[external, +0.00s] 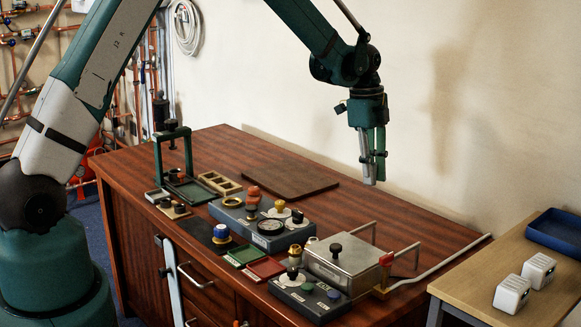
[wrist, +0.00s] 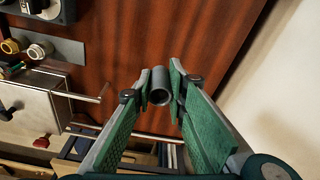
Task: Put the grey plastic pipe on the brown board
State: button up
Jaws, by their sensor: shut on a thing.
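My gripper (external: 373,170) hangs above the back right part of the wooden bench, fingers pointing down. In the wrist view its green-padded fingers (wrist: 161,88) are shut on the grey plastic pipe (wrist: 160,98). The pipe is a short dark grey tube, and its open end faces the camera. In the external view I cannot clearly tell the pipe from the fingers. The brown board (external: 289,178) is a flat dark panel lying on the bench near the wall, to the left of my gripper. Its visible top is bare.
A metal box with a black knob (external: 340,262) and wire handles stands at front right. A blue-grey panel with knobs and a gauge (external: 262,226) lies in front of the board. A green frame (external: 172,155) stands at left. The bench right of the board is mostly clear.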

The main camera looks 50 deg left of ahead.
jog(key=a+r+n+p, duration=0.1)
jog(key=a+p, duration=0.1)
jog(key=a, duration=3.2)
jog(key=shift+n, duration=0.4)
send_over(290, 177)
jog(key=shift+a+f+b, duration=0.2)
jog(key=shift+f+b, duration=0.1)
jog(key=shift+f, duration=2.75)
jog(key=shift+f, duration=0.1)
jog(key=shift+f+b, duration=0.35)
jog(key=shift+f, duration=1.45)
jog(key=shift+f, duration=0.1)
jog(key=o, duration=0.7)
